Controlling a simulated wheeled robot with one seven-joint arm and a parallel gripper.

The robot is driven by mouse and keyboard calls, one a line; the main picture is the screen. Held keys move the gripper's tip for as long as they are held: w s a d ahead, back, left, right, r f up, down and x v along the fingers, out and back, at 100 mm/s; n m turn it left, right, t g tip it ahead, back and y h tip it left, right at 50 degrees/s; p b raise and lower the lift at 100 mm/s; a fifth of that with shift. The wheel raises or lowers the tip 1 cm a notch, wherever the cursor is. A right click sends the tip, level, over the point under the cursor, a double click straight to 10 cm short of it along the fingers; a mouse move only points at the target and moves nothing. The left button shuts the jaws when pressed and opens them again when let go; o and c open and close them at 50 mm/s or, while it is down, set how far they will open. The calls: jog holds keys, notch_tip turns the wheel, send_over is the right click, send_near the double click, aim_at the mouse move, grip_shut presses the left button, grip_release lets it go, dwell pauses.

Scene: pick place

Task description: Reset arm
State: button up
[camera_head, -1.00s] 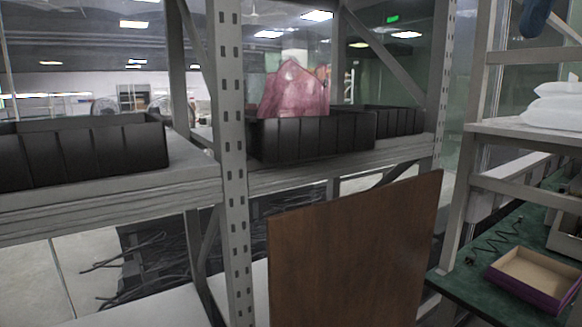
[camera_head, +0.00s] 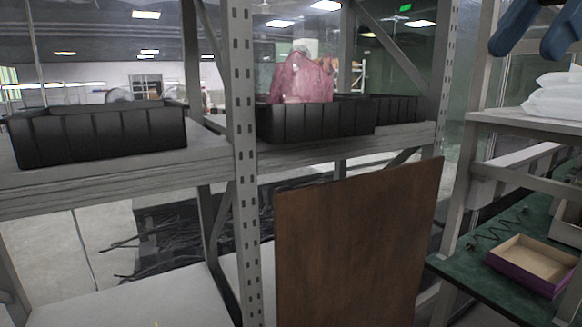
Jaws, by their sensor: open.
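My gripper (camera_head: 530,48) shows only in part at the top right edge, as two blue fingers spread apart with nothing between them. It is high up, in front of the right-hand shelf unit and well away from the bins. A pink, wrinkled bag-like item (camera_head: 303,78) sits in the black bin (camera_head: 315,122) on the middle shelf and sticks up above its rim. Its lower part is hidden by the bin wall.
Another black bin (camera_head: 100,136) stands on the shelf (camera_head: 60,190) at left, and one more (camera_head: 395,108) is behind right. A brown board (camera_head: 355,245) stands below. White bags (camera_head: 555,100) and an open purple-edged box (camera_head: 530,264) are at right.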

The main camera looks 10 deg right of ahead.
jog(key=w+a+f+m+t+y, duration=0.75)
jog(key=w+a+f, duration=0.35)
jog(key=w+f, duration=0.3)
jog(key=s+a+f+m+t+h, duration=0.2)
jog(key=s+f+m+t+h, duration=0.15)
jog(key=f+m, duration=0.45)
jog(key=s+a+f+m+t+h, duration=0.25)
jog(key=f+t, duration=0.25)
jog(key=f, duration=0.7)
jog(key=s+f+m+g+h, duration=0.1)
jog(key=s+f+m+h, duration=0.5)
jog(key=s+f, duration=0.95)
jog(key=s+d+r+n+h, duration=0.1)
jog(key=s+d+r+n, duration=0.1)
jog(key=s, duration=0.9)
jog(key=s+d+r+n+g+h, duration=0.1)
jog(key=s+d+r+n, duration=0.1)
jog(key=s, duration=1)
jog(key=shift+s+d+r+n, duration=0.2)
jog(key=shift+r+n, duration=0.15)
jog(key=shift+n, duration=0.45)
